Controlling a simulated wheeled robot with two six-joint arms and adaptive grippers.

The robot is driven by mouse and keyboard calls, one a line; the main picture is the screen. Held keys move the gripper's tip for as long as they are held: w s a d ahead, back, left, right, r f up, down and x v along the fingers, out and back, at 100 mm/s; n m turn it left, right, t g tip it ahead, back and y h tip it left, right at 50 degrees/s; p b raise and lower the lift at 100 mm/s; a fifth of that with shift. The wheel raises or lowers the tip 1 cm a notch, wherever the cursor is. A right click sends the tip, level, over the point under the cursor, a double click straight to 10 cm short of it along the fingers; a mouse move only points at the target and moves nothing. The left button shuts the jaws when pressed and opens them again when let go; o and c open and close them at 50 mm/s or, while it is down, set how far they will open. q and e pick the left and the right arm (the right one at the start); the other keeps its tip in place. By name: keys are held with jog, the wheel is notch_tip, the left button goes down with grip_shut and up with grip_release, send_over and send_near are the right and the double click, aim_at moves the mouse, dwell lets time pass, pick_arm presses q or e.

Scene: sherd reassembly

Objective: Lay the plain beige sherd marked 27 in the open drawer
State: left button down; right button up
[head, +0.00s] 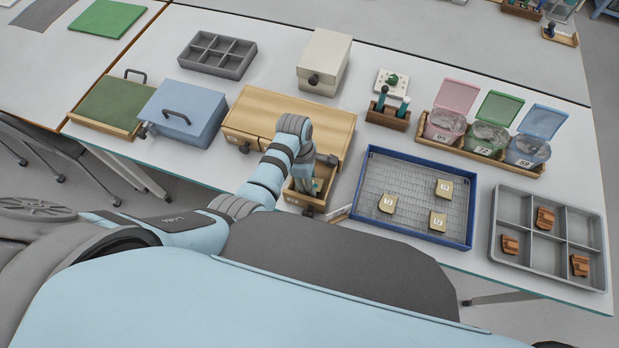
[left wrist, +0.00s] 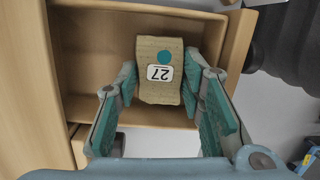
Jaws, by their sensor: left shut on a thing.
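The beige sherd (left wrist: 160,92) carries a white label with 27, upside down in the left wrist view, and a teal dot. My left gripper (left wrist: 161,76) is shut on it, with one teal-padded finger on each side. The open drawer (head: 292,197) pulls out from the front of the light wooden cabinet (head: 300,112). In the left wrist view, the sherd is over the drawer's interior (left wrist: 88,55); I cannot tell whether it touches the floor. In the head view my left arm partly hides the drawer and sherd. My right gripper is out of view.
Right of the drawer, a blue wire-mesh tray (head: 412,222) holds several beige sherds. A grey sectioned tray (head: 525,235) with reddish sherds stands farther right. A blue box (head: 190,110) is left of the cabinet. Lidded bins (head: 488,135) stand at the right back.

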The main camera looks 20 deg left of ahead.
pick_arm(q)
jog(key=shift+s, duration=0.1)
jog(key=shift+d+f, duration=0.1)
jog(key=shift+f, duration=0.05)
jog(key=shift+w+f, duration=0.35)
jog(key=c, duration=1)
grip_release()
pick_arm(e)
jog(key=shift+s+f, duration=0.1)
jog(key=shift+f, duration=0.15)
pick_arm(q)
jog(key=shift+r, duration=0.1)
